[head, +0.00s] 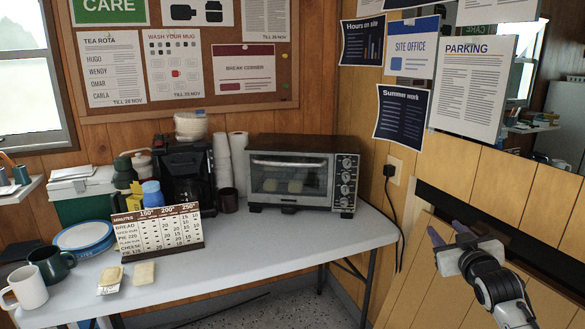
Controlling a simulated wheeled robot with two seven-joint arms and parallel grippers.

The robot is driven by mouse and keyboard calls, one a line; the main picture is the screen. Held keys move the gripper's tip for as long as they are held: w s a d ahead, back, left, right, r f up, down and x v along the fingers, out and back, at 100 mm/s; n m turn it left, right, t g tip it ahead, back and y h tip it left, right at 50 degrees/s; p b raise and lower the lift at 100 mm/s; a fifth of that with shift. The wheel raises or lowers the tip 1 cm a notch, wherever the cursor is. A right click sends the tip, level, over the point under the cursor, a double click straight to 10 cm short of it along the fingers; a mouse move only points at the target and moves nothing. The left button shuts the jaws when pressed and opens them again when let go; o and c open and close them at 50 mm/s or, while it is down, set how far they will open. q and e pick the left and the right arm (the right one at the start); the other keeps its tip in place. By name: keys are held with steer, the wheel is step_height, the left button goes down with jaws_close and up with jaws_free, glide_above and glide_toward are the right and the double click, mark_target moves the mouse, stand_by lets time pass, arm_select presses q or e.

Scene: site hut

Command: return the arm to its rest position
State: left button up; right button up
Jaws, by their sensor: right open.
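My right gripper (449,233) is at the lower right, in front of the wood-panelled wall. Its two purple-tipped fingers are apart, and nothing shows between them. It is to the right of the table (290,233), clear of the table edge. My left gripper is out of the picture.
A toaster oven (303,144) with pale pieces inside stands at the table's back. A timing card (160,229), mugs (27,289), a blue-rimmed tub (84,237) and a coffee maker (184,170) fill the left. The table's front right is clear. A black cord (390,205) hangs by the wall.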

steer(key=s+a+f+g+y, duration=0.1)
steer(key=s+a+f, duration=0.2)
steer(key=f, duration=0.2)
steer(key=s+a+f+n, duration=0.1)
steer(key=s+a+f, duration=0.1)
steer(key=s+f, duration=0.3)
steer(key=s+a+f+g+y, duration=0.1)
steer(key=s+a+f, duration=0.15)
steer(key=f, duration=0.35)
steer(key=s+a+f+g+y, duration=0.1)
steer(key=s+a+f, duration=0.3)
steer(key=s, duration=0.7)
steer(key=s+a+f+g, duration=0.2)
steer(key=s+a+f, duration=0.3)
steer(key=s, duration=0.6)
steer(key=s+a+f+g+y, duration=0.1)
steer(key=s+a+f, duration=0.4)
steer(key=s, duration=0.6)
step_height(320, 180, down, 3)
steer(key=shift+s+a+r+m+g+y, duration=0.15)
steer(key=shift+s+m+g+y, duration=0.15)
steer(key=shift+g, duration=0.5)
